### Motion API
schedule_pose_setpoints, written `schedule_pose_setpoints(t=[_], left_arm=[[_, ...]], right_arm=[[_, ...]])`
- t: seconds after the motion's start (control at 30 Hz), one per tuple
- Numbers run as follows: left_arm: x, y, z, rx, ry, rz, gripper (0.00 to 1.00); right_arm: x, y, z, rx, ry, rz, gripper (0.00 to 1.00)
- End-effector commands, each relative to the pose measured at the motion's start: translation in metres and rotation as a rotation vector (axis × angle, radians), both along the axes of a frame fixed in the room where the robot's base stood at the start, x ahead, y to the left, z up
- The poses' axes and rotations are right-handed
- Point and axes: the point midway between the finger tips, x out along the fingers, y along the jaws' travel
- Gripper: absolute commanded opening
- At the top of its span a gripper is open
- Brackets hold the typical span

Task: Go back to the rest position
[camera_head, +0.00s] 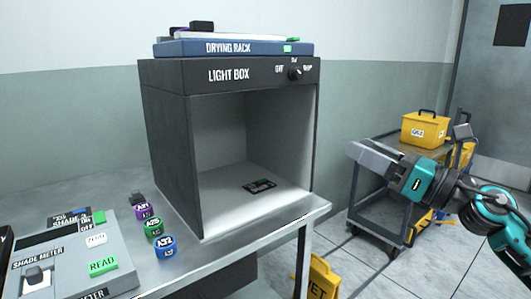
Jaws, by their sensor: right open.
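My right gripper (366,154) is at the right of the view, held in the air in front of a grey cart. It is open, and I see nothing between its fingers. It is apart from the light box (165,150) and the table. My teal and black right arm comes in from the right edge. My left gripper is not in view.
The light box stands on the metal table (95,185), with a small dark card (260,186) inside. Coloured pots (154,228) and a shade meter (75,262) are at left. The grey cart (375,208) carries a yellow case (425,130). A yellow floor sign (320,278) stands beside the table.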

Motion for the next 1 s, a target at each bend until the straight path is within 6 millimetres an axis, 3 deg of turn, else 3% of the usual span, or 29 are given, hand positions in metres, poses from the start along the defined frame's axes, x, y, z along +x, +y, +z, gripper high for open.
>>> schedule_pose_setpoints(t=[0.13,0.37,0.57,0.7,0.83,1.0], left_arm=[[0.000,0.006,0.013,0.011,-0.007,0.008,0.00],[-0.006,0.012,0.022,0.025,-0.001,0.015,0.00],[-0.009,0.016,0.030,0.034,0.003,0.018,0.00],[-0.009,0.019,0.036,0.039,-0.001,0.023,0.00],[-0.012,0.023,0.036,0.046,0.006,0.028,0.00],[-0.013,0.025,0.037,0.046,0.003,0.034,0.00]], right_arm=[[-0.005,0.008,-0.052,0.431,0.360,0.039,0.59],[-0.028,-0.001,-0.154,1.101,0.899,-0.022,0.59],[-0.086,-0.010,-0.261,1.709,1.315,-0.199,0.59],[-0.146,-0.009,-0.327,2.111,1.518,-0.373,0.59],[-0.196,-0.005,-0.365,2.386,1.613,-0.517,0.59],[-0.227,-0.001,-0.385,2.549,1.649,-0.608,0.59]])
